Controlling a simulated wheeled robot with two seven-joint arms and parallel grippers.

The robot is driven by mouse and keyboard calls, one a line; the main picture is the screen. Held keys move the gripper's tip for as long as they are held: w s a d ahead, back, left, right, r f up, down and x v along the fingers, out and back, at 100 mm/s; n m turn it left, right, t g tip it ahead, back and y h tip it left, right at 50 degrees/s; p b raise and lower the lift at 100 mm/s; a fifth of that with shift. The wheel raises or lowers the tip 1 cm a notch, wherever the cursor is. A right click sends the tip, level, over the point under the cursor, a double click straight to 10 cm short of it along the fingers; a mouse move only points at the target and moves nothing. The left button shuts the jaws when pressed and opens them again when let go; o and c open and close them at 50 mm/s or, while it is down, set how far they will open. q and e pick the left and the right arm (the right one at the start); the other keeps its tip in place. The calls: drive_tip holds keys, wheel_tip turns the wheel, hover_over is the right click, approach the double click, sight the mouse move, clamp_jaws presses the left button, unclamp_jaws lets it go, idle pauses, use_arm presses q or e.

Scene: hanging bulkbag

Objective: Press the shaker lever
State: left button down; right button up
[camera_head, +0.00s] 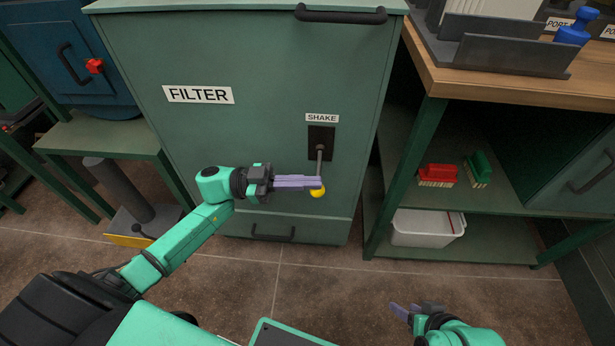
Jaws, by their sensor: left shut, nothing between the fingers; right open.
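The shaker lever (319,166) comes out of a dark slot under the SHAKE label on the green filter cabinet (240,130). It slants down to a yellow knob (317,193). My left gripper (318,182) is shut and empty, its fingers pointing right. Its fingertips overlap the lower lever just above the knob in the head view; I cannot tell whether they touch it. My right gripper (398,310) is open and empty, low at the bottom right over the floor.
A wooden-topped bench (500,85) stands at the right. Its shelves hold a red brush (437,175), a green brush (478,168) and a white bin (425,228). A cabinet drawer handle (273,236) is below the lever. The floor in front is clear.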

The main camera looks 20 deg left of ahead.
use_arm(q)
drive_tip(key=shift+f, duration=0.75)
use_arm(e)
drive_tip(key=shift+w+a+f+t, duration=0.25)
drive_tip(key=shift+a+t, duration=0.05)
drive_tip(key=shift+a, duration=0.1)
use_arm(q)
drive_tip(key=r+p, duration=0.5)
drive_tip(key=shift+s+d, duration=0.15)
drive_tip(key=shift+d, duration=0.25)
drive_tip(key=f+b+v, duration=0.1)
drive_tip(key=v, duration=0.9)
use_arm(e)
drive_tip(key=s+d+r+g+h, duration=0.2)
drive_tip(key=s+d+g, duration=0.1)
drive_tip(key=s+d, duration=0.2)
drive_tip(key=shift+d+m+g, duration=0.3)
drive_tip(key=shift+d+m, duration=0.1)
drive_tip(key=shift+d, duration=0.6)
